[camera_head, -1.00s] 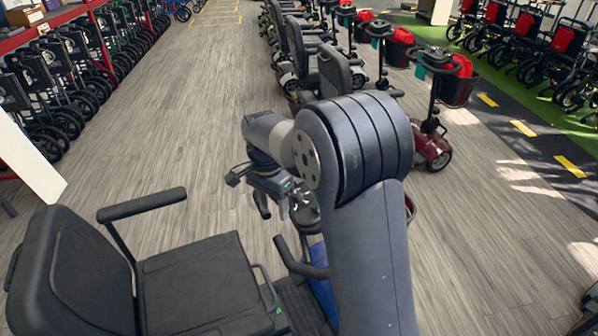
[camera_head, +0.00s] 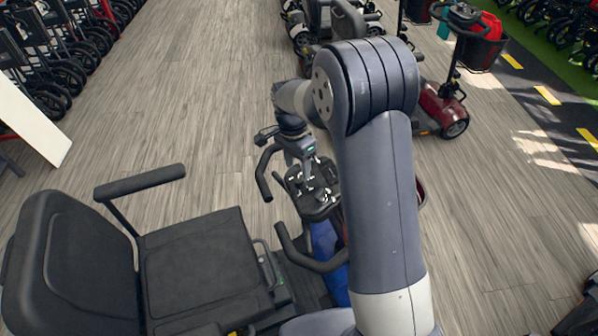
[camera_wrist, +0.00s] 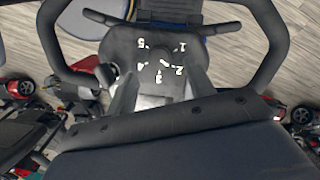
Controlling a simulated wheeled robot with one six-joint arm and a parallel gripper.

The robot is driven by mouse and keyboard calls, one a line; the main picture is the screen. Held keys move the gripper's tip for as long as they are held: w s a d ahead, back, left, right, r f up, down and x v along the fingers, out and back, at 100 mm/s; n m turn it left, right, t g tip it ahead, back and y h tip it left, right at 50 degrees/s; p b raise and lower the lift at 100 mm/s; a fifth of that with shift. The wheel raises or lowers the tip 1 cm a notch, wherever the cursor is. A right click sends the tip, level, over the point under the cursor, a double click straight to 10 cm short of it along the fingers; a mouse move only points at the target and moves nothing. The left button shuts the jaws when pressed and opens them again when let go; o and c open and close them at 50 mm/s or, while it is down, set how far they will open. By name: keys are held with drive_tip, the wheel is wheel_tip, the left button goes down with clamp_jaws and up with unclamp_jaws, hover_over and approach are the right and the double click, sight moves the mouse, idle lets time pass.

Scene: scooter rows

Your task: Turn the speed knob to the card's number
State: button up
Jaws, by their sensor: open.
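The scooter's black control console (camera_head: 318,207) sits between the looped handlebars in front of the seat. In the wrist view the console (camera_wrist: 120,45) carries a dial with white numerals 1 to 5 in a ring. The dark speed knob (camera_wrist: 159,61) is at the ring's middle; I cannot make out which numeral it points to. My gripper (camera_head: 316,190) hangs over the console. In the wrist view my gripper (camera_wrist: 161,80) is open, with one finger on each side of the lower part of the dial and nothing held. I cannot make out a number card in either view.
The handlebar (camera_head: 265,172) curves close around the console and my gripper. The scooter's black seat (camera_head: 200,265) with its armrest (camera_head: 140,182) is at lower left. A red scooter (camera_head: 440,105) stands beyond my arm. Wooden floor (camera_head: 200,100) is clear at upper left.

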sight(299, 179)
drive_tip(key=shift+s+d+f, duration=0.1)
drive_tip(key=shift+s+f, duration=0.05)
drive_tip(key=shift+f, duration=0.85)
drive_tip(key=shift+s+d+f, duration=0.1)
drive_tip(key=shift+f, duration=0.9)
drive_tip(key=shift+c, duration=0.3)
drive_tip(key=c, duration=0.9)
